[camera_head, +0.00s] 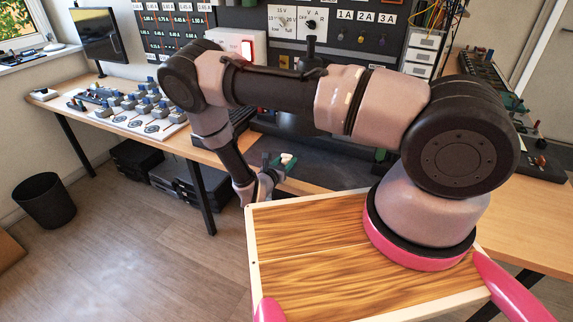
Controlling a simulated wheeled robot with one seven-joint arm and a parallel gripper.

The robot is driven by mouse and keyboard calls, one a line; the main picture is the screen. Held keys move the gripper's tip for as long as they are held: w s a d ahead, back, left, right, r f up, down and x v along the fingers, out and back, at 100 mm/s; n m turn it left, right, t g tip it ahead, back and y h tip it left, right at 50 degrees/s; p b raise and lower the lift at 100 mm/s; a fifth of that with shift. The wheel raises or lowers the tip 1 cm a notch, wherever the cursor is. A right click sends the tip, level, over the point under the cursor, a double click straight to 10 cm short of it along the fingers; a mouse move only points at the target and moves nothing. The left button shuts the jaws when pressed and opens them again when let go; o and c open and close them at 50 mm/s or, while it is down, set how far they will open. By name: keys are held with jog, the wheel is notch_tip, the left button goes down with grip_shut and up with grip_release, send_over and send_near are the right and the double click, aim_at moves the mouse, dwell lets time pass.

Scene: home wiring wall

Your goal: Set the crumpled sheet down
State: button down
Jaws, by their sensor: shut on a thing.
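My gripper (272,172) is low at the bench's front edge, left of the picture's middle, at the end of my bent arm. It is small in view and partly hidden by my own wrist. It is shut on a small pale lump (288,158) at its tip, which looks like the crumpled sheet. The lump's full shape is too small to make out. I cannot tell whether it touches the dark bench mat (330,168) behind it.
A black waste bin (45,202) stands on the floor at the left. The wooden bench (225,157) carries blue-and-grey parts on a white board (150,125) at the left. Black cases (140,160) lie under it. The floor between bin and bench is clear.

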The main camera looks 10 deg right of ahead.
jog(key=shift+f, duration=0.8)
jog(key=shift+f, duration=0.1)
jog(key=shift+c, duration=1.9)
grip_release()
